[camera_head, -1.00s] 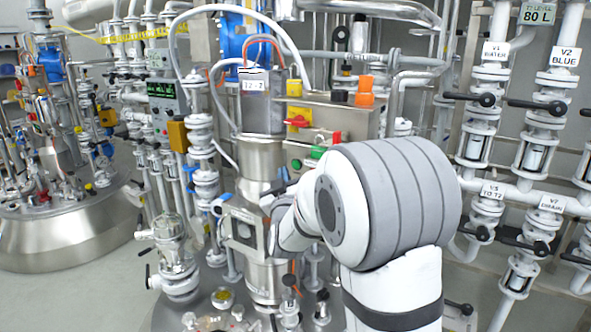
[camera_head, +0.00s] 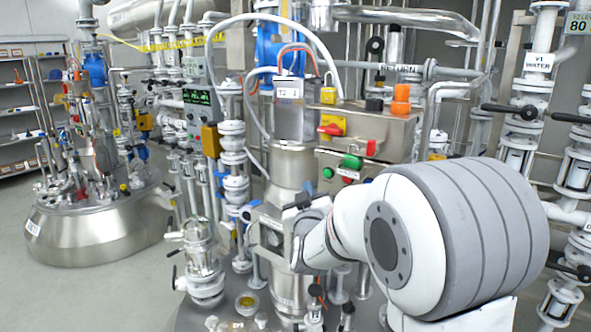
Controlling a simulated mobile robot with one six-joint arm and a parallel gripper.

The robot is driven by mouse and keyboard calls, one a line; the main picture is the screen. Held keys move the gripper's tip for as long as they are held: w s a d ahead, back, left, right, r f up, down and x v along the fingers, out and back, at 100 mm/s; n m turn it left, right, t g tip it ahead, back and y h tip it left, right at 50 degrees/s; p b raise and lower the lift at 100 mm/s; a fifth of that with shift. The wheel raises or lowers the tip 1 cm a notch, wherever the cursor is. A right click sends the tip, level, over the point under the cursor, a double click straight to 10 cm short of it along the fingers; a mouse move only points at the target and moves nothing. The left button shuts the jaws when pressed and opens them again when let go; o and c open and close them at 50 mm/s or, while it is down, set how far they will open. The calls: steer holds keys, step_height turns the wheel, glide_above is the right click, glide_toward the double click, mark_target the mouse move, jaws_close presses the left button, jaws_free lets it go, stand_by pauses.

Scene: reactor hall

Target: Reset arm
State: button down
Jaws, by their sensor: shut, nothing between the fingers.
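My arm reaches in from the lower right in the head view, with a large grey-and-white joint in front. It narrows to the wrist and my gripper (camera_head: 299,205), a small dark end in front of the steel column of the T2 unit (camera_head: 291,168). The gripper is shut with nothing in it; its fingertips are small and hard to make out. I cannot tell whether it touches the column.
Valve pipework (camera_head: 528,110) stands at right. A domed steel vessel (camera_head: 95,235) stands at left. Floor between the vessel and T2 unit is clear.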

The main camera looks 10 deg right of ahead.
steer(key=s+f+m+g+y, duration=0.1)
steer(key=s+f+g, duration=0.3)
steer(key=s, duration=0.7)
steer(key=s+d+f+m+g+y, duration=0.1)
steer(key=s+f+g, duration=0.4)
steer(key=s, duration=0.7)
steer(key=s+f+m+g+y, duration=0.1)
steer(key=s+f+g, duration=0.3)
steer(key=s+g, duration=0.4)
steer(key=s, duration=0.3)
steer(key=shift+s+d+f, duration=0.2)
steer(key=shift+d+f, duration=0.1)
steer(key=shift+f, duration=0.05)
steer(key=c, duration=2.1)
jaws_free()
steer(key=shift+c, duration=0.2)
